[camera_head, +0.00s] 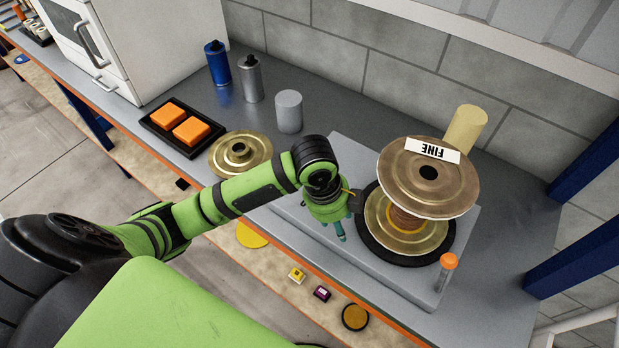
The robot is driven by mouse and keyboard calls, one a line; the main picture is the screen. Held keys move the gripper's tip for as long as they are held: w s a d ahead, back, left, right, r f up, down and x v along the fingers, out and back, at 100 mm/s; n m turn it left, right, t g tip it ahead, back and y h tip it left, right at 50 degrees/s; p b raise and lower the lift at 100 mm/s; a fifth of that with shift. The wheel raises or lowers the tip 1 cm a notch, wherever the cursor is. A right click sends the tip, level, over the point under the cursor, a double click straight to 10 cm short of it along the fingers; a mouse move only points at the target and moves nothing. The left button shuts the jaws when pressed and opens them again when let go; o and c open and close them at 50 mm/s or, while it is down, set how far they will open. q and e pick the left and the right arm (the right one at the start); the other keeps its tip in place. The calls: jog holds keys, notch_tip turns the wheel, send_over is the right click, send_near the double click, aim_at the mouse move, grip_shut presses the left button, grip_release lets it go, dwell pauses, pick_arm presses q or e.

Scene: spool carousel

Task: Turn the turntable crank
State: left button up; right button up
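The turntable is a black disc (446,248) on a grey base plate (350,160) on the bench. A large brass spool (420,172) with a white label reading FINE stands upright on the disc and hides most of it. An upright post with an orange knob (449,261), which looks like the crank handle, stands at the near right of the disc. My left gripper (341,232) points down over the base plate, left of the spool and apart from the orange knob. Its fingers are small and partly hidden, so their opening is unclear. My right gripper is out of view.
A brass flange (241,153), a grey cylinder (289,112), blue (217,63) and silver (250,78) bottles, and a black tray (153,129) with orange blocks stand left. A tan cylinder (467,127) stands behind the spool. Blue posts (575,258) flank the right side.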

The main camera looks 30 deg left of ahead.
pick_arm(q)
jog(key=w+a+r+m, duration=0.1)
jog(key=w+a+r+m+y, duration=0.1)
jog(key=w+a, duration=0.1)
jog(key=w+a+r+m, duration=0.1)
jog(key=m, duration=0.1)
jog(key=shift+w+a+g, duration=0.2)
jog(key=shift+a+g, duration=0.1)
jog(key=shift+g, duration=0.1)
jog(key=a+r+m, duration=0.1)
jog(key=w+a+r, duration=0.1)
jog(key=a, duration=0.1)
jog(key=a+r+m+y, duration=0.1)
jog(key=a+r, duration=0.1)
jog(key=shift+w+m+g, duration=0.3)
jog(key=shift+w, duration=0.1)
jog(key=shift+a+r, duration=0.2)
jog(key=shift+a, duration=0.05)
notch_tip(320, 180, down, 6)
jog(key=shift+w+r+p, duration=0.1)
jog(key=shift+p, duration=1.15)
jog(key=shift+f, duration=0.6)
grip_shut()
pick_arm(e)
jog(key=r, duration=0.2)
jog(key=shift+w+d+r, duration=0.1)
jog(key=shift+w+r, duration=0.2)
